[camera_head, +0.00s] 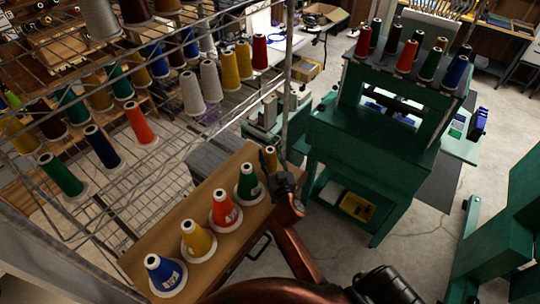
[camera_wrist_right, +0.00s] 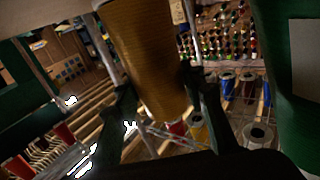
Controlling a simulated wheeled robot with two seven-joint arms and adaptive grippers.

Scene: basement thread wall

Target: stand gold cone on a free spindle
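The gold cone (camera_head: 270,158) is in my right gripper (camera_head: 279,183), at the far end of the wooden table, beside the green cone (camera_head: 249,183). In the right wrist view the gold cone (camera_wrist_right: 150,60) fills the space between the two dark fingers (camera_wrist_right: 165,115), which press on its sides. Whether its base touches the table is hidden. The wire rack (camera_head: 150,150) at the left carries several cones on slanted spindles. Which thin rods there are free spindles is too fine to tell. My left gripper is not in view.
The wooden table (camera_head: 205,246) bears a row of blue (camera_head: 164,273), yellow (camera_head: 196,240), red (camera_head: 225,211) and green cones. A green machine (camera_head: 375,140) with cones on top stands to the right. A rack upright (camera_head: 288,70) rises behind the gripper.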

